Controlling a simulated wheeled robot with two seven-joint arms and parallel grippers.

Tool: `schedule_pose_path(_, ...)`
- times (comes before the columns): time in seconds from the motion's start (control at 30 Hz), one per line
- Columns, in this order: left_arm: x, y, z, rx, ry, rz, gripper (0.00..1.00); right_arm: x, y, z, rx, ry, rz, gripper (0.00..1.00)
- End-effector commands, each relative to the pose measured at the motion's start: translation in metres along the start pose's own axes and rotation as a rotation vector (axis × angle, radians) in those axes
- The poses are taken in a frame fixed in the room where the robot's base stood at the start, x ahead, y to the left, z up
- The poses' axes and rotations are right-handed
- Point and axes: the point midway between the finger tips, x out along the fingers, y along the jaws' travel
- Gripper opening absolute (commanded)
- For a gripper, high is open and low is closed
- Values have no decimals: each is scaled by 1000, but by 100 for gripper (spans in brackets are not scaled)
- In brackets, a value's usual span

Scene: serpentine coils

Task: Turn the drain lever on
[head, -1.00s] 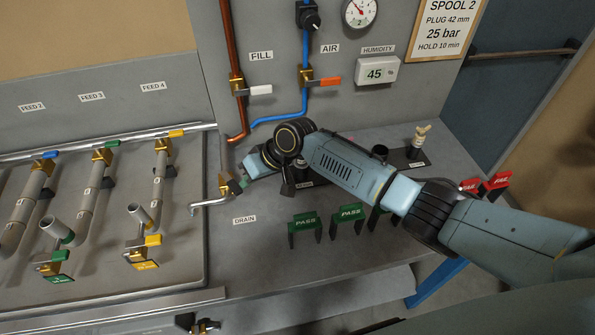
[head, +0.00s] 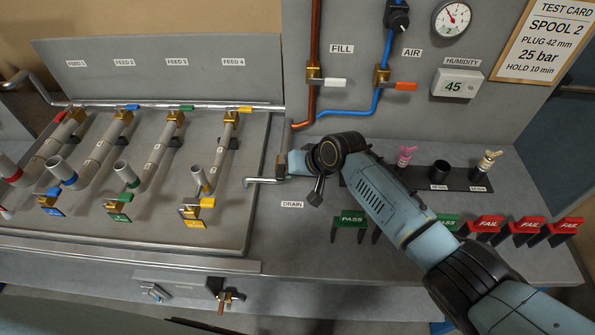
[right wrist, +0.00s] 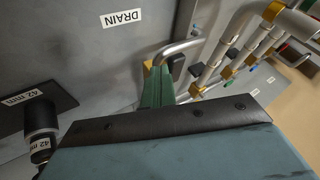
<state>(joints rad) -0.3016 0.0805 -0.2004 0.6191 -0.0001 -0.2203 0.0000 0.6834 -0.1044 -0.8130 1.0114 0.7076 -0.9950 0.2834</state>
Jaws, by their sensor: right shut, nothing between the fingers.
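The drain valve (head: 280,167) is a small brass body at the right end of the feed panel, with a bent silver outlet pipe (head: 258,181) and a DRAIN label (head: 292,204) below it. Its lever is hidden behind my right gripper or too small to make out. My right gripper (head: 287,169) is right beside the valve, shut and empty. In the right wrist view its green fingers (right wrist: 158,84) are together, with the bent outlet pipe (right wrist: 183,47) just beyond them. Whether they touch the valve or lever, I cannot tell. My left gripper is not in view.
FILL valve (head: 327,82) and AIR valve (head: 394,84) are on the upright board above. Green PASS tags (head: 350,219) and red FAIL tags (head: 483,226) stand along the bench front. A dark plug strip (head: 462,181) lies behind my arm. Feed pipes (head: 153,153) fill the left panel.

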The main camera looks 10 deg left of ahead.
Motion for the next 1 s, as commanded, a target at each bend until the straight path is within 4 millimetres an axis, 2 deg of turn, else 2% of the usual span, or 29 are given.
schedule_pose_path(0.33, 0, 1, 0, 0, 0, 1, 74, 0, -1, 2, 0, -4, -2, 0)
schedule_pose_path(0.47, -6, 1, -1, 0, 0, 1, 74, -5, 7, 2, 1, -4, 0, 0)
schedule_pose_path(0.67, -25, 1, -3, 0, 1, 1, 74, -27, 35, 5, 1, 0, -1, 0)
schedule_pose_path(1.0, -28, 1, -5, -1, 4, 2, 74, -78, 31, 8, -3, 1, -1, 0)
